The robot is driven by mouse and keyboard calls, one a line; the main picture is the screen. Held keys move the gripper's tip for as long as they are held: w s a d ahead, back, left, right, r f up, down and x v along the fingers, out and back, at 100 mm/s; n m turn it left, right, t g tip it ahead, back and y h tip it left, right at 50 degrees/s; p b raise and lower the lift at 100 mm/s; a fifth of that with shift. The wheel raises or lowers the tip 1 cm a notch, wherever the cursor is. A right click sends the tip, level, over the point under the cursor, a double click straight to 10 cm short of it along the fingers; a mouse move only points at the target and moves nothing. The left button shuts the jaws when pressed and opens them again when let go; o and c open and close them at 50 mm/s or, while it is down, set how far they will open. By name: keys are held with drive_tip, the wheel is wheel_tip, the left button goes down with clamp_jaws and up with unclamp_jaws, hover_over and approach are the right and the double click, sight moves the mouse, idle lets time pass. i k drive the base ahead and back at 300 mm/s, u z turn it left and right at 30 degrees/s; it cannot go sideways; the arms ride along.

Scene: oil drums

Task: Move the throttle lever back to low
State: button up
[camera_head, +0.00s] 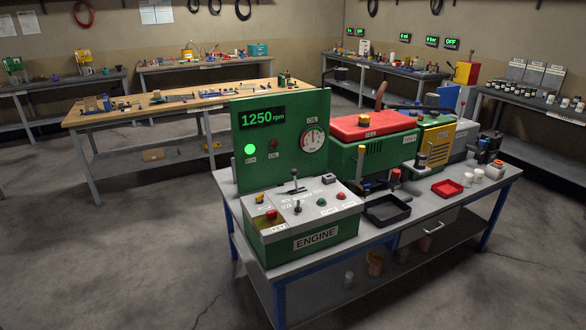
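The engine control box (305,222), green with a grey sloped top and an ENGINE label, stands at the near left end of the blue-legged bench. A lever with a dark knob (295,174) rises near upright from a slot towards the back of its top. It looks like the throttle lever; its markings are too small to read. A shorter dark-knobbed switch (297,207) stands in front of it. The green panel (244,150) behind has a display (262,117) reading 1250 rpm. My gripper is not in view.
Red knobs (271,215) and other small controls crowd the lever. Right of the box are a black tray (387,211), a red tray (447,188) and a red-topped green machine (371,128). A wooden-topped bench (160,107) stands behind. The floor at left is clear.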

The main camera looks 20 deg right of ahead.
sight(294, 172)
drive_tip(key=k, duration=1.3)
drive_tip(key=u, duration=0.6)
drive_tip(key=i, duration=1.8)
drive_tip(key=z, duration=0.3)
